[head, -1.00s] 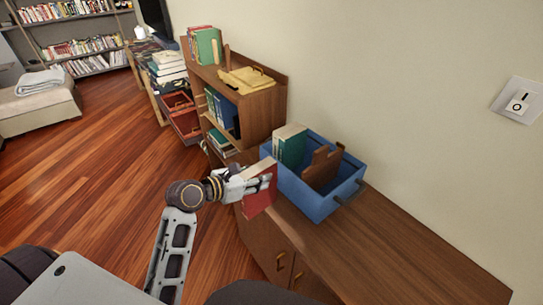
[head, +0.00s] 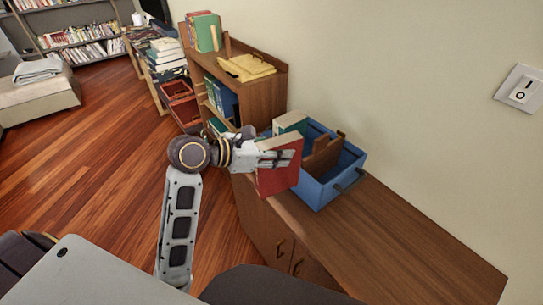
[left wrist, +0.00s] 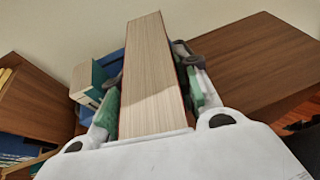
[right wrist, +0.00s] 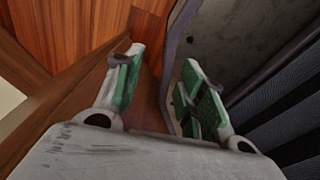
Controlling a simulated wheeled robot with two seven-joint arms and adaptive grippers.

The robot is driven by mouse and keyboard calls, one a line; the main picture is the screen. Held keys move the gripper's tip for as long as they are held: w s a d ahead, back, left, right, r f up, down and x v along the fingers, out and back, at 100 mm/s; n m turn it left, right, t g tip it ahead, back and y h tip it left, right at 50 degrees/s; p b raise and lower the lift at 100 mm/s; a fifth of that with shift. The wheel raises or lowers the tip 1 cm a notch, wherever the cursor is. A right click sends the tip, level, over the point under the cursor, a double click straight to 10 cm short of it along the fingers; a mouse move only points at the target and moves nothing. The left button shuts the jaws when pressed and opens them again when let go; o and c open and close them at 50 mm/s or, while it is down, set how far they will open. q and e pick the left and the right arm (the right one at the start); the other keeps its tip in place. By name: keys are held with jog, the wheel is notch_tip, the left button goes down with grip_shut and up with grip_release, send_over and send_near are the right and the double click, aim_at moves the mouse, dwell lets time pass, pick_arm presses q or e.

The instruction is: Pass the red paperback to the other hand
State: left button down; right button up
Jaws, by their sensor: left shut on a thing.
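The red paperback (head: 279,177) is held by my left gripper (head: 280,158), in front of the blue bin on the cabinet in the head view. In the left wrist view the book's pale page edge (left wrist: 148,80) stands between the two green-padded fingers of my left gripper (left wrist: 152,92), which are closed on it. My right gripper (right wrist: 158,85) shows only in the right wrist view. Its fingers are spread apart with nothing between them. It is out of sight in the head view.
The blue bin (head: 318,194) stands on the wooden cabinet (head: 375,235) with a green book (head: 290,123) and a brown divider (head: 322,158) in it. A small bookcase (head: 262,103) stands behind. The cabinet top to the right is clear.

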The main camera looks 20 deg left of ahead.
pick_arm(q)
jog(key=d+r+m+g+h, duration=0.1)
jog(key=d+r, duration=0.2)
jog(key=r, duration=0.2)
jog(key=shift+s+d+m, duration=0.3)
jog(key=shift+s+d, duration=0.05)
jog(key=shift+s, duration=0.05)
